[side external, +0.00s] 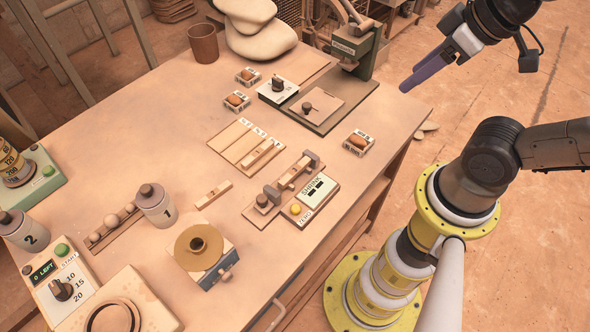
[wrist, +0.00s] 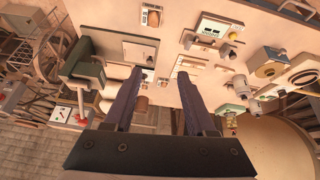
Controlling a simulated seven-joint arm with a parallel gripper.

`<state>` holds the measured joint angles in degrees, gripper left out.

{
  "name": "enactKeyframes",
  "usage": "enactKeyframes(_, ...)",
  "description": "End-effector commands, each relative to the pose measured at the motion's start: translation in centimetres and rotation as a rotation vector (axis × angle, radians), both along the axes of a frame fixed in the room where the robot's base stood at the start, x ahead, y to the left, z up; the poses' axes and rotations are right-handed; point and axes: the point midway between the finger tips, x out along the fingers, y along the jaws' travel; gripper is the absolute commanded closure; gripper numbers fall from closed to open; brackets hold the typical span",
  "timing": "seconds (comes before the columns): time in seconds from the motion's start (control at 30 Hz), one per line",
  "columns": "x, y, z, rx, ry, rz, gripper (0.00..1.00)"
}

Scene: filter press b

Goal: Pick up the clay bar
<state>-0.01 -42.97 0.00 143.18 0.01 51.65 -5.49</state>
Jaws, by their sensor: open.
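A small tan bar (side external: 213,194) with a dark mark on it lies loose on the table, left of the measuring gauge (side external: 315,190) marked SHRINK. A similar bar (side external: 262,153) lies on the striped pale board (side external: 232,143). I cannot tell for sure which one is the clay bar. In the wrist view these bars are too small to make out. My gripper (side external: 408,84) is open and empty, high in the air beyond the table's right edge. Its two dark fingers (wrist: 160,72) stand apart in the wrist view, with nothing between them.
A green press (side external: 357,50) stands at the back right, beside a knobbed plate (side external: 310,105). Several small boxes with brown lumps, one of them (side external: 359,143) near the right edge, lie about. Canisters, a funnel device (side external: 200,250) and a dial box (side external: 62,288) crowd the front left.

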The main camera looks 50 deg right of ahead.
Motion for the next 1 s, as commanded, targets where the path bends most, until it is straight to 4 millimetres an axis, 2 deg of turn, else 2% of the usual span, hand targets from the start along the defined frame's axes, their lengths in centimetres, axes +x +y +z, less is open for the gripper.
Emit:
enactKeyframes(0.17,1.8,0.1,1.9,-0.115,-0.017,0.218,0.44)
enactKeyframes(0.3,4.7,1.2,2.6,-0.212,0.025,0.466,0.44)
enactKeyframes(0.47,9.0,3.7,2.0,-0.304,0.100,0.786,0.44)
enactKeyframes(0.57,11.8,6.2,0.5,-0.345,0.157,0.995,0.44)
enactKeyframes(0.7,14.7,10.3,-2.8,-0.375,0.240,1.242,0.44)
enactKeyframes(0.83,15.7,13.5,-6.2,-0.370,0.319,1.362,0.44)
enactKeyframes(1.0,15.1,15.6,-9.1,-0.361,0.393,1.431,0.44)
